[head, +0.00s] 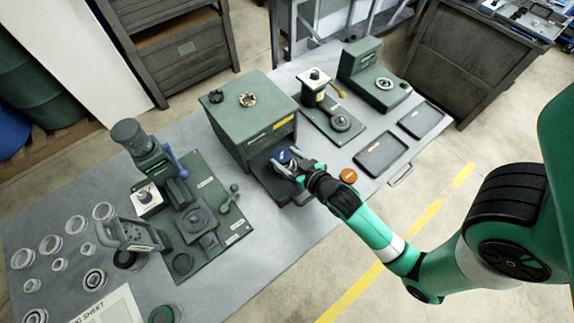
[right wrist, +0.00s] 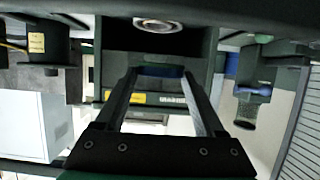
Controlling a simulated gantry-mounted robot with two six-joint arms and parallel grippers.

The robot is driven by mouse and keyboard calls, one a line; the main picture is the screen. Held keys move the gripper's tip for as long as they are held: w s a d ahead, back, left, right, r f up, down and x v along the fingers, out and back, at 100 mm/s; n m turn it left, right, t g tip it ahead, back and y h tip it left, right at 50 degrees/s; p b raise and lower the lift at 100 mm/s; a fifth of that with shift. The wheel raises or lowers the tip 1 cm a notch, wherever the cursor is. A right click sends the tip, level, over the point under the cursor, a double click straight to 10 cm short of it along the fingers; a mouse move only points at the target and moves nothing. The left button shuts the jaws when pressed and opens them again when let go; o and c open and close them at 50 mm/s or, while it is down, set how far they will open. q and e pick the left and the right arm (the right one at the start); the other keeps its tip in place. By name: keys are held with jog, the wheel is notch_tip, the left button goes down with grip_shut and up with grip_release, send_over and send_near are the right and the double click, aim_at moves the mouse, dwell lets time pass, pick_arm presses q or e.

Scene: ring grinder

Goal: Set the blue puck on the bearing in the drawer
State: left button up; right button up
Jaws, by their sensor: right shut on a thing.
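My right gripper (head: 290,167) is over the open drawer (head: 289,195) of the green box (head: 252,115). It is shut on the blue puck (head: 283,156), which also shows between the fingertips in the right wrist view (right wrist: 160,71). In that view the bearing (right wrist: 158,25), a silver ring, lies in the drawer and appears apart from the puck. In the head view the gripper and puck hide the bearing. My left gripper is not in view.
An orange puck (head: 348,175) lies on the table right of the drawer. Two dark trays (head: 381,152) (head: 421,119) and a green station with a yellow lever (head: 338,122) stand further right. A press (head: 150,160) and several loose rings (head: 50,243) are at left.

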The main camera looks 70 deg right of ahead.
aim_at(287, 167)
jog(key=shift+w+d+f, duration=0.1)
jog(key=shift+d+f, duration=0.35)
jog(key=shift+f, duration=0.15)
notch_tip(287, 167, down, 3)
jog(key=shift+d+f+b, duration=0.1)
jog(key=shift+f+b, duration=0.1)
jog(key=shift+b, duration=0.55)
jog(key=shift+r, duration=0.1)
jog(key=o, duration=1.4)
jog(key=p+v, duration=0.1)
jog(key=v, duration=1.1)
